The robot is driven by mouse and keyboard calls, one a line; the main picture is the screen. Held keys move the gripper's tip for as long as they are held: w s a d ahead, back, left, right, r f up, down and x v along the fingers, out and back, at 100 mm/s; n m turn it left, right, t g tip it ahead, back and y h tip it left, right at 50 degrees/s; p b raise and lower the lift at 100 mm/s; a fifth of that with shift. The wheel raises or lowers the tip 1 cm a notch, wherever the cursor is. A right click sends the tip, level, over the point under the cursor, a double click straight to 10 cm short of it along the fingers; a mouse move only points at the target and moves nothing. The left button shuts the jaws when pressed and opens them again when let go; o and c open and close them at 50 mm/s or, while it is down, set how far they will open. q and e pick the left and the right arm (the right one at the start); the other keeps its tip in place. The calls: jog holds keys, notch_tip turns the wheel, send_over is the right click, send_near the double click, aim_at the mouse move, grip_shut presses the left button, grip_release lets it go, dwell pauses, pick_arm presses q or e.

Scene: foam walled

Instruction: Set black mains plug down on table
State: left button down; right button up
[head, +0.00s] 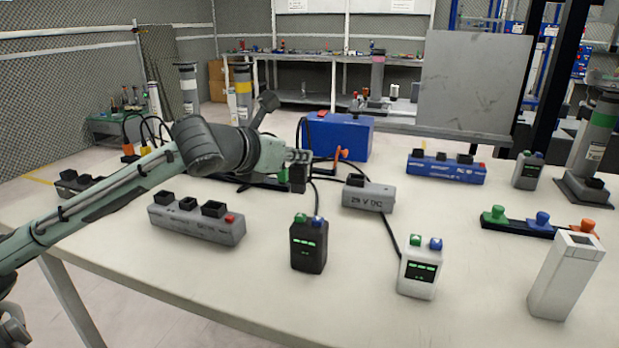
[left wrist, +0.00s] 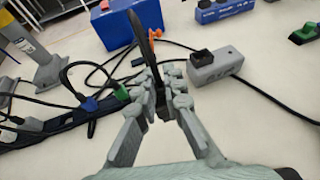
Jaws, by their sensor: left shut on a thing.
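My left gripper (head: 299,157) reaches in from the left over the table (head: 250,275). It is shut on the black mains plug (head: 298,179), which hangs below the fingertips. In the left wrist view the plug (left wrist: 159,98) sits between the two fingers (left wrist: 159,85), and a thick black cable runs up from it. The plug is over bare table left of the grey 24 V DC block (head: 368,196). I cannot tell whether it touches the tabletop. My right gripper is not in view.
A blue box (head: 340,137) stands behind the gripper. A grey socket strip (head: 197,222), a black meter (head: 309,247) and a white meter (head: 419,270) stand nearer. A blue strip (head: 446,169) lies at back right. Loose black cables cross the table near the plug.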

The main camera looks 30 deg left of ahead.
aim_at(303, 181)
pick_arm(q)
jog(key=f, duration=0.1)
jog(key=d+f, duration=0.1)
jog(key=f, duration=0.1)
jog(key=w+f, duration=0.1)
jog(key=f, duration=0.1)
jog(key=shift+w+d+f, duration=0.1)
jog(key=shift+d+f, duration=0.1)
jog(key=shift+d, duration=0.2)
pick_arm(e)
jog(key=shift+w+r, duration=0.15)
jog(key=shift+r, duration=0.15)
pick_arm(q)
jog(key=c, duration=1.6)
grip_release()
jog(key=shift+f, duration=0.1)
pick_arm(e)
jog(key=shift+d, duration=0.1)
